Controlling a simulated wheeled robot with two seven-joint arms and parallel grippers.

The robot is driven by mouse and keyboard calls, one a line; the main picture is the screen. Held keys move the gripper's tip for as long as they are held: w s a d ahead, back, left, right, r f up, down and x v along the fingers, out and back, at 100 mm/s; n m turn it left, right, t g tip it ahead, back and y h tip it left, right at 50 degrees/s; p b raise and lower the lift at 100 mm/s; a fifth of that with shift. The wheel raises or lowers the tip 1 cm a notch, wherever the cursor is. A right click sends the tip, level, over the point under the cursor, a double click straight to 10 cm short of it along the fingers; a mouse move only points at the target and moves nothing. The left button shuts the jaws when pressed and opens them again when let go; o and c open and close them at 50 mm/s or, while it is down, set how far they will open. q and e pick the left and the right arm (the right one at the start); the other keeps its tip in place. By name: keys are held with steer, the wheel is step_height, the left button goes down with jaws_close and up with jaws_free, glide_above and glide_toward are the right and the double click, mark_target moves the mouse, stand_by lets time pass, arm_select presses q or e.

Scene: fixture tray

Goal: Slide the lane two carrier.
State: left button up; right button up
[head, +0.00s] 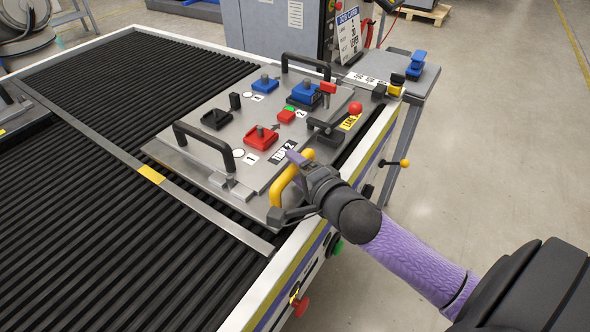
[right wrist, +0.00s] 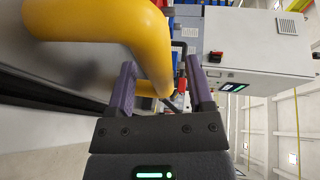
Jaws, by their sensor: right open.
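The grey carrier plate (head: 190,158) lies on the black ribbed roller bed, with a "LANE 2" label (head: 283,153) on its near right part. A yellow handle (head: 284,178) stands at its near right corner. My right gripper (head: 291,164) is at this handle, open. In the right wrist view, the yellow handle (right wrist: 150,45) crosses from the upper left to between the two purple fingers (right wrist: 160,88); whether they touch it I cannot tell. My left gripper is not in view.
The plate carries black handles (head: 205,142), red blocks (head: 260,138) and blue blocks (head: 305,94). A metal rail with a yellow mark (head: 151,174) runs left of the plate. Bare rollers (head: 80,230) lie further left.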

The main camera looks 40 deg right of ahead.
steer(key=shift+w, duration=0.3)
jaws_close()
stand_by(0.3)
steer(key=shift+f, duration=0.1)
stand_by(0.3)
stand_by(0.5)
